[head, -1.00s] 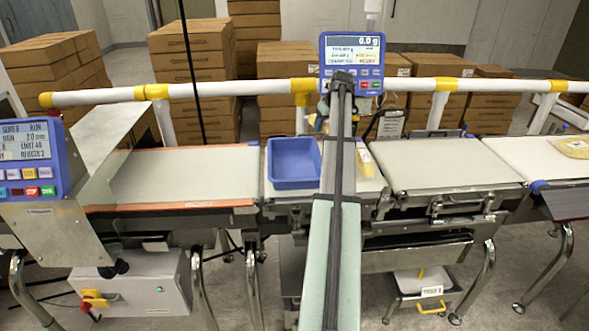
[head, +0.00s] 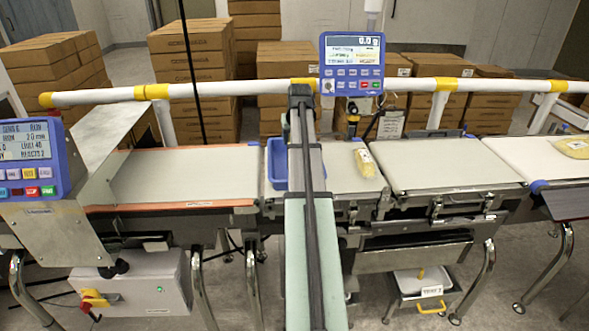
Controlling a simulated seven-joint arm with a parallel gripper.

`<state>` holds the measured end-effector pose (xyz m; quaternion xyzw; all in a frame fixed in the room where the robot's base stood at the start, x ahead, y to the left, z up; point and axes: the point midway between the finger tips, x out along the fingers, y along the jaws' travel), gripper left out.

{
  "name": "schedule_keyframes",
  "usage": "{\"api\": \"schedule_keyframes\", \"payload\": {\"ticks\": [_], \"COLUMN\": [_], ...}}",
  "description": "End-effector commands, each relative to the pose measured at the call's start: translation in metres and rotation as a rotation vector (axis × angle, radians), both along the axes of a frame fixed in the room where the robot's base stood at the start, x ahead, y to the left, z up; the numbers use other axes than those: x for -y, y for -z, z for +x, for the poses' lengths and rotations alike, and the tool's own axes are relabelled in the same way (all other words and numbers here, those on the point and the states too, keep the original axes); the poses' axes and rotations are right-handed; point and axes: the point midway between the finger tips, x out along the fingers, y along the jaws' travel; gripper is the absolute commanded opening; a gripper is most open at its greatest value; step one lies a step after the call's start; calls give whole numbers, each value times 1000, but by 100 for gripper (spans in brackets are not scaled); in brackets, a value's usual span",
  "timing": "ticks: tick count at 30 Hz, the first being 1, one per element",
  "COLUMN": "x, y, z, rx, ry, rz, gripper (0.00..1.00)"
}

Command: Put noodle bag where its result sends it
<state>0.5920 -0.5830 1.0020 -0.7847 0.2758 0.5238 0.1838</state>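A yellow bag with a white label (head: 367,162), likely the noodle bag, lies at the right side of the short middle belt (head: 343,180). A second yellow bag (head: 573,147) lies on the far-right belt (head: 530,155); I cannot tell its kind. The blue display (head: 352,62) above the middle belt reads 0.0 g; its smaller lines are not legible. My arm reaches up the middle of the view, left of the labelled bag. My gripper's fingers are hidden behind the arm, so I cannot see what they hold.
A blue tray (head: 277,165) on the middle belt is partly hidden by my arm. A white and yellow rail (head: 230,88) runs behind the belts. A blue control panel (head: 28,160) stands at left. A labelled bin (head: 420,290) sits below. The right-middle belt (head: 450,163) is clear.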

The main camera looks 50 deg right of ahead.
Motion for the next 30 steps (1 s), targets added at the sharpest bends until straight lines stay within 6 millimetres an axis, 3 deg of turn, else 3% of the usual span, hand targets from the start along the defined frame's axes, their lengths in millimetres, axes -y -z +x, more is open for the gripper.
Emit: {"api": "schedule_keyframes", "payload": {"ticks": [8, 19, 30], "x": [1, 0, 1], "y": [3, 53, 85], "z": [0, 0, 0], "rx": [0, -1, -1], "ry": [107, 110, 109], "rz": [0, 1, 2], "gripper": [13, 13, 13]}}
